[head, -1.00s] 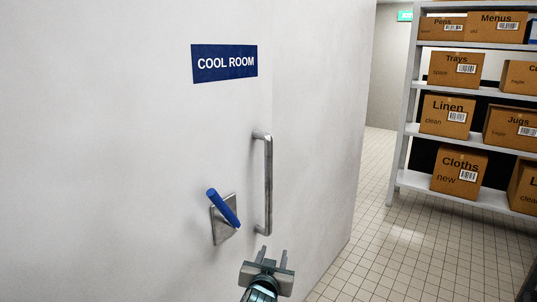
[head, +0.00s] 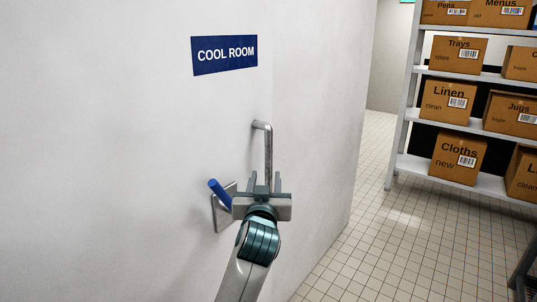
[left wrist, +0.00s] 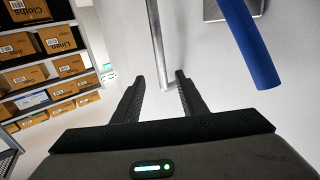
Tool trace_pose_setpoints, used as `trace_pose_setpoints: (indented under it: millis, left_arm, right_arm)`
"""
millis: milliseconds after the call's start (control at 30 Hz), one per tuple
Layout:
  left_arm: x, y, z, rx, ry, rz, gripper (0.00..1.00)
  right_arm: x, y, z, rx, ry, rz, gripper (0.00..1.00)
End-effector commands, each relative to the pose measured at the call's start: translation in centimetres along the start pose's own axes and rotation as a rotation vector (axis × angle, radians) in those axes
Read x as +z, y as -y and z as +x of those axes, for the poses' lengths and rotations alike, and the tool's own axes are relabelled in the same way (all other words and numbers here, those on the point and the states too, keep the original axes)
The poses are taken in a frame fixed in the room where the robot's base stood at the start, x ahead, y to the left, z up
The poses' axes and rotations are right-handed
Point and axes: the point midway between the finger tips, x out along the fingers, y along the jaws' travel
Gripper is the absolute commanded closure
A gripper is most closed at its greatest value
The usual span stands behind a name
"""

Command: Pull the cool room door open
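The white cool room door (head: 120,150) carries a blue "COOL ROOM" sign (head: 224,55). No gap at the door shows. A grey vertical bar handle (head: 268,150) stands on it; its lower part is hidden by my left gripper (head: 266,180). A blue lever (head: 219,194) on a metal plate sits left of the handle, tilted. My left gripper is open at the handle. In the left wrist view the handle (left wrist: 157,45) lies between the two spread fingers (left wrist: 158,88), with no visible contact. The lever (left wrist: 248,45) is beside the right finger there. My right gripper is not in view.
A shelf rack (head: 402,130) with several labelled cardboard boxes stands at the right. The tiled floor (head: 370,215) between door and rack is clear. A dark rack edge (head: 524,268) shows at the lower right.

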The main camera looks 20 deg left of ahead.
Motion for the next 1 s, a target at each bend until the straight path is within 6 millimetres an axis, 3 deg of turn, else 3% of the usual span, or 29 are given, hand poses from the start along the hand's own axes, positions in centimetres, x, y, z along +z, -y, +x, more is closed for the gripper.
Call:
trace_pose_setpoints:
  millis: [1000]
  left_arm:
    - [-0.2, 0.0, 14.4, 0.0, 0.001, 0.002, 0.61]
  right_arm:
    - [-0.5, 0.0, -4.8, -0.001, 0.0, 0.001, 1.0]
